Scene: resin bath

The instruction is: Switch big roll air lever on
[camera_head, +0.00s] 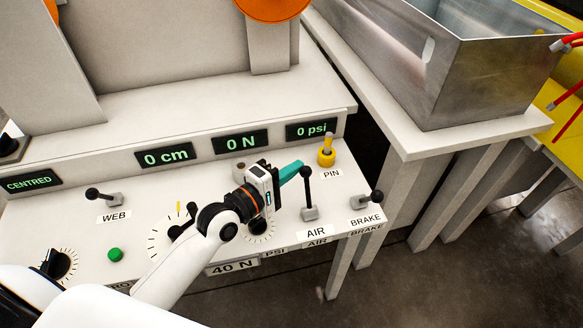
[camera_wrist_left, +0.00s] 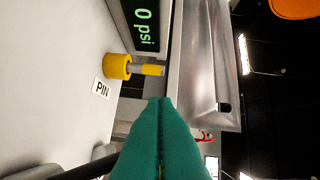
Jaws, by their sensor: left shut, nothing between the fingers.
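The air lever (camera_head: 308,192) stands on the grey console above the label "AIR". It has a black stick and black ball knob and looks nearly upright, its knob leaning slightly away. My left gripper (camera_head: 298,166) has teal fingers that are shut and empty. In the head view the fingertips are just left of and slightly above the lever's knob; I cannot tell whether they touch it. The wrist view shows the shut teal fingers (camera_wrist_left: 162,106) and a dark rod at lower left. The pressure display (camera_head: 312,130) reads 0 psi. My right gripper is not in view.
A yellow pin (camera_head: 326,157) stands behind the air lever, and it also shows in the wrist view (camera_wrist_left: 118,66). The brake lever (camera_head: 369,202) is to the right, the web lever (camera_head: 100,196) to the left. A metal bath (camera_head: 470,85) stands at upper right.

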